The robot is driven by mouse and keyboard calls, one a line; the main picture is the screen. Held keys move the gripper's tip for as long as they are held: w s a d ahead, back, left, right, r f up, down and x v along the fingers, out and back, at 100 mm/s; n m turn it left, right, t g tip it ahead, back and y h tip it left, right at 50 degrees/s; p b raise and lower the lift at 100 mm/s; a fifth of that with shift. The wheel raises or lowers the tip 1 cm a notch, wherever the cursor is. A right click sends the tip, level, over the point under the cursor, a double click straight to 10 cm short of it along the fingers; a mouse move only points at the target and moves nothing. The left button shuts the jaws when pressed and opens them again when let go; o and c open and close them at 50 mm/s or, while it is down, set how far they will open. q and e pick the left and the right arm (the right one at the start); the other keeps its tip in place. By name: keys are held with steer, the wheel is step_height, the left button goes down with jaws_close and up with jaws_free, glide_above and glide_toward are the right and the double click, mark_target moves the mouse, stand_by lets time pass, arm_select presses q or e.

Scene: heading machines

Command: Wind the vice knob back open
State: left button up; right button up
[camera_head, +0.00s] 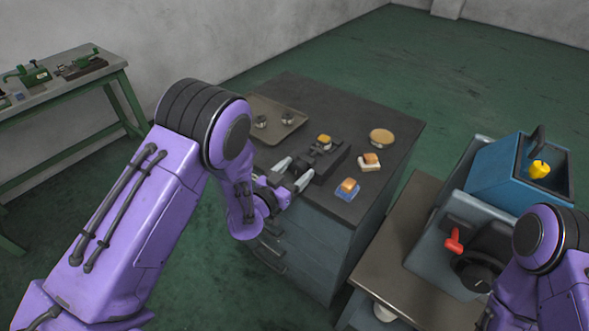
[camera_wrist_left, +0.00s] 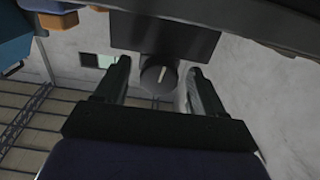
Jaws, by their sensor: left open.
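The dark vice (camera_head: 328,162) sits on the cabinet top near its front left edge, with a small yellow-topped piece (camera_head: 324,140) at its far end. My open left gripper (camera_head: 298,168) points at the vice's near end. In the left wrist view the round dark vice knob (camera_wrist_left: 158,77), with a pale line on its face, shows between the two fingers of my left gripper (camera_wrist_left: 160,68). There is a gap on each side, and neither finger visibly touches it. The vice body (camera_wrist_left: 165,35) is behind the knob. My right arm shows at the lower right; its fingers are not visible.
A tray (camera_head: 262,112) with two small round parts lies at the back left of the cabinet top. A round tan dish (camera_head: 382,136) and two small blocks, one on a blue base (camera_head: 347,190), are right of the vice. A machine with a red handle (camera_head: 454,241) stands at right.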

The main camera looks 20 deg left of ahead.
arm_select(q)
steer(key=c, duration=1)
steer(key=shift+c, duration=0.2)
steer(key=shift+n, duration=0.4)
steer(key=n+b, duration=0.1)
steer(key=n, duration=0.2)
steer(key=shift+n, duration=0.4)
steer(key=n, duration=0.4)
steer(key=shift+n+b, duration=0.3)
steer(key=n, duration=0.4)
steer(key=shift+s, duration=0.1)
steer(key=shift+d+r+n+b, duration=0.1)
steer(key=shift+n+b, duration=0.5)
steer(key=shift+n, duration=1.8)
